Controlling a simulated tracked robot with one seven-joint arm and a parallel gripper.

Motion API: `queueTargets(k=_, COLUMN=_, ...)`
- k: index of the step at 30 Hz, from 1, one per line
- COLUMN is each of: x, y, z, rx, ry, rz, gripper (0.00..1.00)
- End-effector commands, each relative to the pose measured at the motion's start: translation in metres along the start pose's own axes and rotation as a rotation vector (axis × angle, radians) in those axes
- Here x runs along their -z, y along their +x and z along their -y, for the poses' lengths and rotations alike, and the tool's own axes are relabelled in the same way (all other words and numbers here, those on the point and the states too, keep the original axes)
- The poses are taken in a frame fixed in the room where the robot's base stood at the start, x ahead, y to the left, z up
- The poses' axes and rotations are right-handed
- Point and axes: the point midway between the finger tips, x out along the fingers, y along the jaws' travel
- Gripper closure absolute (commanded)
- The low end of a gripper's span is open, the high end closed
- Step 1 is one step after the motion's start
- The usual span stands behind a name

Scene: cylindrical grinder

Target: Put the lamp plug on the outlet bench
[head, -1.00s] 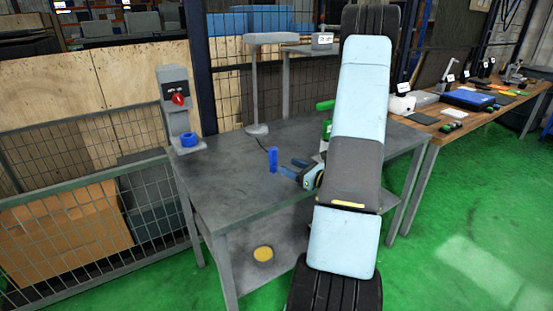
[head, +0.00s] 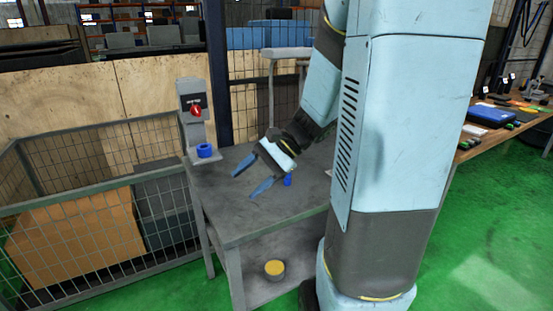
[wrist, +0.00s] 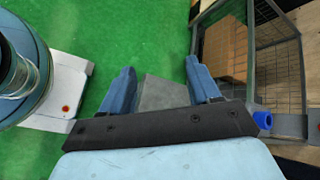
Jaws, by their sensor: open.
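A small upright blue piece (head: 288,181), which looks like the lamp plug, stands on the grey bench (head: 225,222).
A grey post with a red switch (head: 196,110) and a blue ring (head: 204,151) at its foot stands at the bench's back left corner. A mesh cage (head: 100,215) borders the left. A yellow-topped tin (head: 274,268) sits on the lower shelf.

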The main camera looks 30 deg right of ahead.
Motion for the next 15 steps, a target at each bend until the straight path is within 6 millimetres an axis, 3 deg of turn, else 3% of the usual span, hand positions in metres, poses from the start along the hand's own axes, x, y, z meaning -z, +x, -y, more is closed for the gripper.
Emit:
queueTargets(k=6, x=-0.040, y=-0.009, z=-0.018, rx=-0.212, ry=-0.279, rz=-0.138, gripper=0.38)
queueTargets(k=15, x=-0.074, y=-0.041, z=-0.036, rx=-0.449, ry=-0.664, rz=-0.371, gripper=0.38)
